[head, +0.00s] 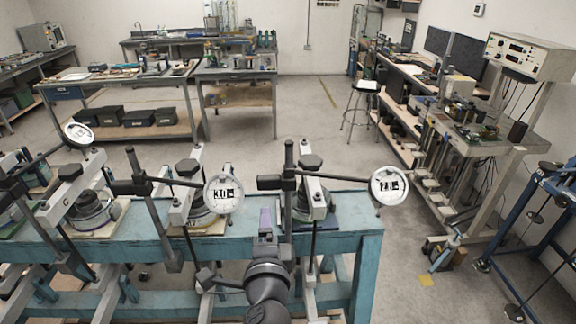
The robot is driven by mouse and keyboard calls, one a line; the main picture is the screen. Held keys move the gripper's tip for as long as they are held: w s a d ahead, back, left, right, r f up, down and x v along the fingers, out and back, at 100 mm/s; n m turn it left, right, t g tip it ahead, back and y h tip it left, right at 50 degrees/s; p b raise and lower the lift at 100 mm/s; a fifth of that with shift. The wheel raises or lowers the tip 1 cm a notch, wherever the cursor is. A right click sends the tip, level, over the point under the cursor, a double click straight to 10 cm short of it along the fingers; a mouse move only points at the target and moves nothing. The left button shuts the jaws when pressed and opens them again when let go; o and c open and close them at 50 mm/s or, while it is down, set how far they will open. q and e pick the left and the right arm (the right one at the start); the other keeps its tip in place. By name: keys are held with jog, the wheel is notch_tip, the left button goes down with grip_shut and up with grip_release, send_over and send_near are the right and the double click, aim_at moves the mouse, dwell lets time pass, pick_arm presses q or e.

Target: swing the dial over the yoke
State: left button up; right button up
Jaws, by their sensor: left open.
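Three round white dials on dark horizontal arms stand along the blue bench (345,220): a left dial (79,134), a middle dial (222,193) and a right dial (389,186). Each arm is clamped to a dark upright post. The white yokes with black knobs are a left yoke (84,190), a middle yoke (183,200) and a right yoke (318,200). The middle and right dials hang out to the right of their yokes. My left gripper (266,222) is between the middle dial and the right yoke, apart from both, seemingly empty; its fingertips show poorly. My right gripper is out of view.
Round metal cells (92,208) sit under the yokes. Dark posts and arms crowd the space around my gripper. A stool (362,90), work tables (125,75) and a right-hand bench (470,140) stand beyond.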

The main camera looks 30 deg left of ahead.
aim_at(267, 186)
pick_arm(q)
jog(key=shift+y, duration=0.3)
jog(key=w+r, duration=0.1)
jog(key=w+a+p, duration=0.1)
jog(key=w, duration=0.1)
jog(key=w+a+r, duration=0.1)
jog(key=shift+w+r, duration=0.25)
jog(key=shift+r, duration=0.05)
jog(key=x, duration=0.4)
jog(key=shift+w+a+f+p, duration=0.1)
jog(key=shift+a+f+p, duration=0.15)
jog(key=shift+a+p, duration=0.1)
jog(key=shift+w, duration=0.2)
jog(key=shift+c, duration=0.2)
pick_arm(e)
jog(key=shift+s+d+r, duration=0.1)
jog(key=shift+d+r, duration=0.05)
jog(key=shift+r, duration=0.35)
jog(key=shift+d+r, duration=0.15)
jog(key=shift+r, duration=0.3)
pick_arm(q)
jog(key=shift+c, duration=1.3)
jog(key=c, duration=0.7)
grip_shut()
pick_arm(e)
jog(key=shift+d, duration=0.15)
